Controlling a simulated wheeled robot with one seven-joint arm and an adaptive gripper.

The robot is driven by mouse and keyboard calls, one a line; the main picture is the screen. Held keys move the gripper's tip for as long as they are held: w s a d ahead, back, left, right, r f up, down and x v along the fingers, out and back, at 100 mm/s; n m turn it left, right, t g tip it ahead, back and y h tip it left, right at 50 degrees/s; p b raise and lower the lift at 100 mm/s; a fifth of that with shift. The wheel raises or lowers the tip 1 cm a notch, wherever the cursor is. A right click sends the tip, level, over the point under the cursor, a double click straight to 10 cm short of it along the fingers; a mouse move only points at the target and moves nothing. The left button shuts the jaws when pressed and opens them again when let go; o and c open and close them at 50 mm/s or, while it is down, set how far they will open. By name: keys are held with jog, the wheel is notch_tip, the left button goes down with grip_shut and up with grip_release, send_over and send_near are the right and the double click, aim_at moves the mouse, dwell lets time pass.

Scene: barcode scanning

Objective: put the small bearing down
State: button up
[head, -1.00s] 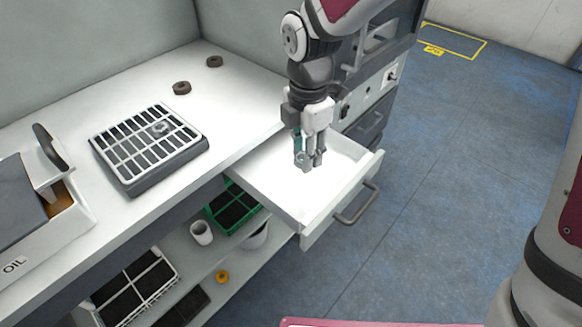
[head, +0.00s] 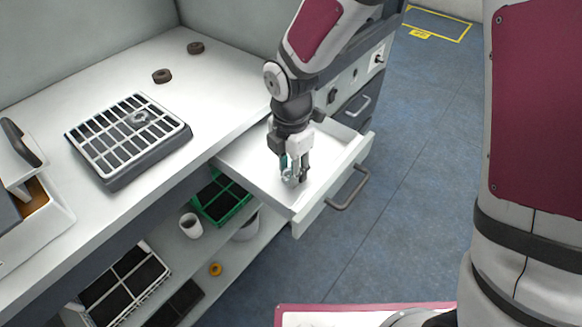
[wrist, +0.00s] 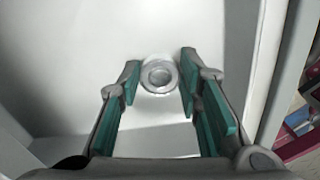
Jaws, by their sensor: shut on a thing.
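The small bearing (wrist: 159,75) is a shiny metal ring, seen between my fingertips in the wrist view. My gripper (head: 294,175) is inside the open white drawer (head: 250,176), pointing down. My gripper (wrist: 158,82) has teal pads and is shut on the bearing. The white drawer floor (wrist: 75,60) lies behind the bearing; I cannot tell whether the bearing touches it. In the head view the fingers mostly hide the bearing.
A metal ring part (head: 139,117) lies on the slotted tray (head: 165,142) on the bench. Two brown rings (head: 161,76) (head: 195,47) lie farther back. The drawer walls and front with its handle (head: 348,188) enclose my gripper. A green crate (head: 222,205) stands below.

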jog(key=o, duration=1.2)
jog(key=shift+f, duration=0.1)
jog(key=shift+c, duration=0.2)
notch_tip(320, 180, up, 12)
jog(key=p, duration=0.2)
jog(key=shift+r, duration=0.2)
